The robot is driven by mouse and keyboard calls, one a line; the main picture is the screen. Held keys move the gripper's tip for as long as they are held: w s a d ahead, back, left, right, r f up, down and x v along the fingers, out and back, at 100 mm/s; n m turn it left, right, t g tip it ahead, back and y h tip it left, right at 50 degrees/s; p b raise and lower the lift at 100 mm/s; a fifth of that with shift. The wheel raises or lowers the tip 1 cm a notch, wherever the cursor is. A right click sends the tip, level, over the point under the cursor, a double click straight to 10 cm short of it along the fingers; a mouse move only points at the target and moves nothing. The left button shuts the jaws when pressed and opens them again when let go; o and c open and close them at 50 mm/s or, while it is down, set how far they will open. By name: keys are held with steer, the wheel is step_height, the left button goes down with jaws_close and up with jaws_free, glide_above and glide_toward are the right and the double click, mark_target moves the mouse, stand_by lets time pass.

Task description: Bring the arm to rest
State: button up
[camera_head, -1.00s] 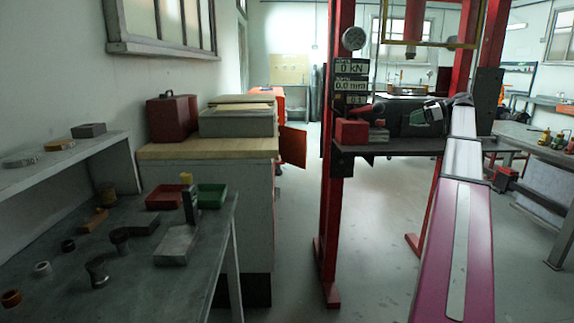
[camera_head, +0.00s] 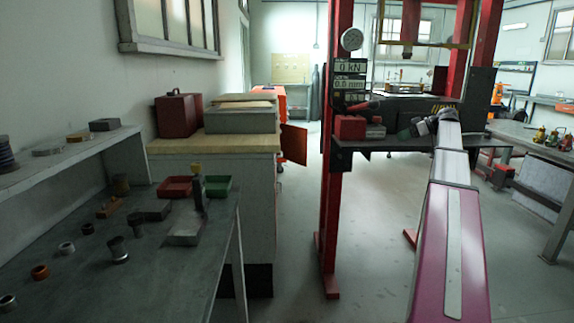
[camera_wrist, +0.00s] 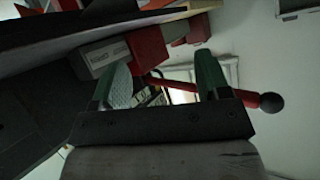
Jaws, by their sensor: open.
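My gripper (camera_head: 406,132) is at the far end of my extended arm, in front of the red press frame and close to its dark shelf in the head view. In the wrist view my gripper (camera_wrist: 158,72) has its two green-sided fingers apart, with nothing held between them. A red rod with a black ball end (camera_wrist: 270,102) shows behind the fingers. Whether the fingers touch anything cannot be told.
The red press frame (camera_head: 335,200) stands around the dark shelf (camera_head: 385,143), which bears a red box (camera_head: 350,127). A grey workbench (camera_head: 140,275) with several small parts is at the left. The floor (camera_head: 375,235) between is clear.

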steer(key=s+a+f+m+g+h, duration=0.15)
steer(key=s+a+f, duration=0.35)
steer(key=f, duration=0.5)
steer(key=s+a+f+m+g+h, duration=0.1)
steer(key=s+a+f+m+h, duration=0.15)
steer(key=a+f, duration=0.65)
steer(key=s+a+f+m+g+h, duration=0.1)
steer(key=s+a+f+m, duration=0.3)
steer(key=f, duration=0.7)
steer(key=s+a+f+m+h, duration=0.1)
steer(key=s+a+f+h, duration=0.2)
steer(key=s+a+f, duration=0.2)
steer(key=s+a+f+m+g+h, duration=0.1)
steer(key=s+a+f, duration=0.4)
steer(key=s+f, duration=0.6)
steer(key=s+m+h, duration=0.1)
steer(key=s+h, duration=0.1)
steer(key=shift+s+a, duration=0.15)
steer(key=shift+s, duration=0.25)
